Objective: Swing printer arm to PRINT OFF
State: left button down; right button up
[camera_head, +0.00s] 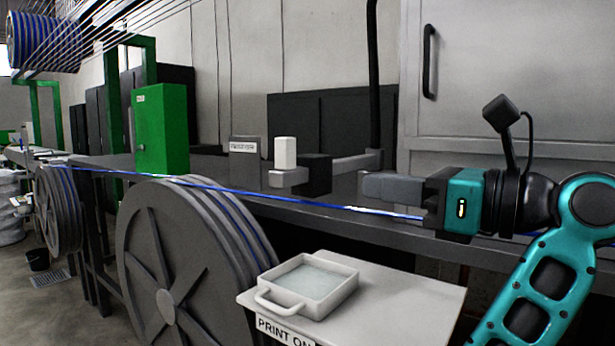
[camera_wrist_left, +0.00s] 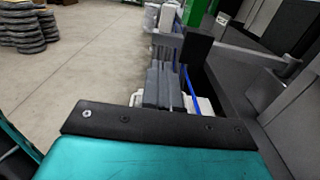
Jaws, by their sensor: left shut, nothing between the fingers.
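The printer arm (camera_head: 355,163) is a grey bar above the dark bench, with a black block (camera_head: 316,175) and a white upright cylinder (camera_head: 285,152) near its left end. In the left wrist view, the black block (camera_wrist_left: 196,47) and grey bar (camera_wrist_left: 255,52) lie beyond my fingertips. My left gripper (camera_head: 366,187) is shut and empty, pointing left, just right of the black block. Any contact between them cannot be told. It also shows in the left wrist view (camera_wrist_left: 164,68). A "PRINT ON" label (camera_head: 285,332) is on the white table's front edge. My right gripper is not in view.
A blue cable (camera_head: 300,201) runs along the bench and passes by my left gripper. A white tray (camera_head: 341,293) stands on the white table (camera_head: 430,300). A large grey reel (camera_head: 150,240) and a green box (camera_head: 163,130) are to the left. A small sign (camera_head: 244,146) stands behind.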

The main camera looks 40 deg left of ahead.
aim_at(290, 175)
pick_arm(q)
jog(key=a, duration=0.3)
jog(key=s+a, duration=0.1)
jog(key=a, duration=0.7)
jog(key=shift+s+a, duration=0.15)
jog(key=shift+a, duration=0.2)
